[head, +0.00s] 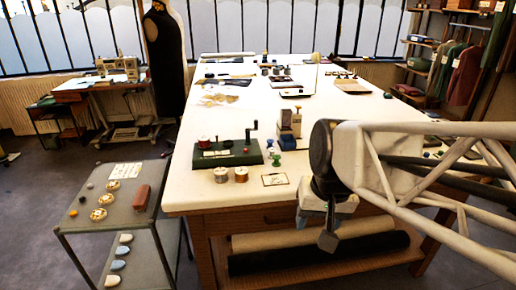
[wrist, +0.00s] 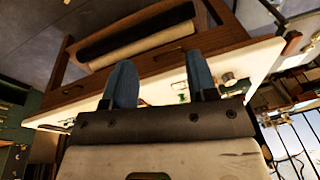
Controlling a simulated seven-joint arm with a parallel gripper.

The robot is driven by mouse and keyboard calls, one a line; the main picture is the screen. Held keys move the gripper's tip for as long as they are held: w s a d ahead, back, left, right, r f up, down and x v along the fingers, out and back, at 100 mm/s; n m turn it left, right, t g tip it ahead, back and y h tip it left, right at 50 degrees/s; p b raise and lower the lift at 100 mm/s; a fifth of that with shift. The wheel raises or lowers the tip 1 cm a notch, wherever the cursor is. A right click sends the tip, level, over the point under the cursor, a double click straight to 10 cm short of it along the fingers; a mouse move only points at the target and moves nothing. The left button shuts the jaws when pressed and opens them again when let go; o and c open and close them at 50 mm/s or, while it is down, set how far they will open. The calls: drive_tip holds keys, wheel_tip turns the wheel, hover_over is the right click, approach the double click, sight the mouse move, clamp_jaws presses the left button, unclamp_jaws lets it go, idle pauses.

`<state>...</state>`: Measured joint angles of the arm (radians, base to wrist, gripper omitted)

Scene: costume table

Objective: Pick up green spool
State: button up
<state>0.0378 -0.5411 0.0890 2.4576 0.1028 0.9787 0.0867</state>
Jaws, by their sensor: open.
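A small green spool (head: 276,159) stands on the white tabletop (head: 330,95) near its front edge, just right of the green winding device. A green spot, likely this spool, shows in the wrist view (wrist: 183,98) between the fingers. My gripper (head: 325,232) hangs in front of the table edge, to the right of the spool and apart from it. In the wrist view my gripper (wrist: 161,78) has its two blue-grey fingers spread wide, with nothing held between them.
A green winding device (head: 228,153) with a crank, a silver spool (head: 221,175), a copper spool (head: 241,174) and a card (head: 275,180) sit near the green spool. A blue-topped item (head: 270,145) and a cream device (head: 290,125) stand behind. Fabric rolls (head: 320,250) lie below.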

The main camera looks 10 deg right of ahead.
drive_tip(key=w+m+g+y, duration=0.1)
drive_tip(key=w+m+y, duration=0.3)
drive_tip(key=w, duration=1)
drive_tip(key=m+t+y, duration=0.2)
drive_tip(key=m+y, duration=0.6)
drive_tip(key=m, duration=0.7)
approach(280, 157)
drive_tip(key=x, duration=0.3)
drive_tip(key=shift+s+d+f, duration=0.1)
drive_tip(key=shift+s+f, duration=0.05)
drive_tip(key=shift+s, duration=0.05)
drive_tip(key=shift+x, duration=1.3)
drive_tip(key=shift+w+r+x, duration=0.1)
drive_tip(key=shift+x, duration=1.2)
drive_tip(key=shift+w+r+x, duration=0.1)
drive_tip(key=shift+x, duration=1.2)
